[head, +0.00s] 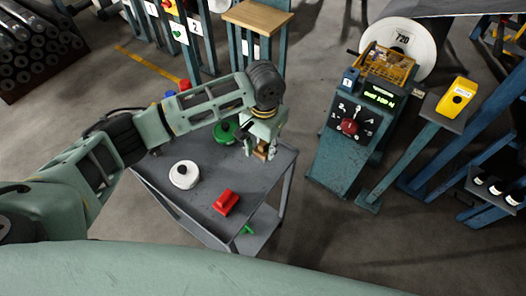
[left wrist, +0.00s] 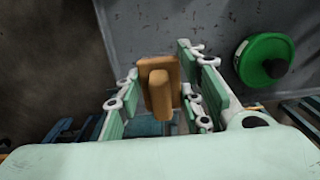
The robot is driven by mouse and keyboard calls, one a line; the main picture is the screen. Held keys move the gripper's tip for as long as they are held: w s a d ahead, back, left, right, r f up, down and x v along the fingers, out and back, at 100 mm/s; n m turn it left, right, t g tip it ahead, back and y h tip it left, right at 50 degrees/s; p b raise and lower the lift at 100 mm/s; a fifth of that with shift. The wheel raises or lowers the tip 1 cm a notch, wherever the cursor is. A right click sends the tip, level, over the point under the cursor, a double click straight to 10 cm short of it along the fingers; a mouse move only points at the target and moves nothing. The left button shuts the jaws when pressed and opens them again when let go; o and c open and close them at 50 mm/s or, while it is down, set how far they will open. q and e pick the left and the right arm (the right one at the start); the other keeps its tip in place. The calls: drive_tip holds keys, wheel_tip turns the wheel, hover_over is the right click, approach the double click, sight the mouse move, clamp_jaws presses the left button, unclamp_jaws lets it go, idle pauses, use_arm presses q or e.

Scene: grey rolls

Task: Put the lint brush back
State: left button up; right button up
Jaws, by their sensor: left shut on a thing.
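My left gripper (head: 262,150) is over the far right corner of the grey cart, pointing down. It is shut on an orange-brown brush, a flat block with a raised handle, which looks like the lint brush. In the left wrist view the brush (left wrist: 159,92) sits between the fingers (left wrist: 160,100), with its handle towards the camera. In the head view the fingers partly hide it, and I cannot tell whether it touches the cart top. A red block with a handle (head: 226,202) lies on the cart top (head: 205,207). My right gripper is not in view.
A white round item (head: 184,174) and a green round item (head: 225,132) are on the cart; the green one also shows in the left wrist view (left wrist: 262,62). A teal control stand (head: 345,150) and a small stand with a yellow device (head: 457,97) are to the right.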

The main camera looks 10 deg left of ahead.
sight(263, 154)
use_arm(q)
drive_tip(key=shift+f, duration=2)
drive_tip(key=o, duration=1.1)
wheel_tip(263, 154, up, 12)
drive_tip(key=shift+r, duration=0.1)
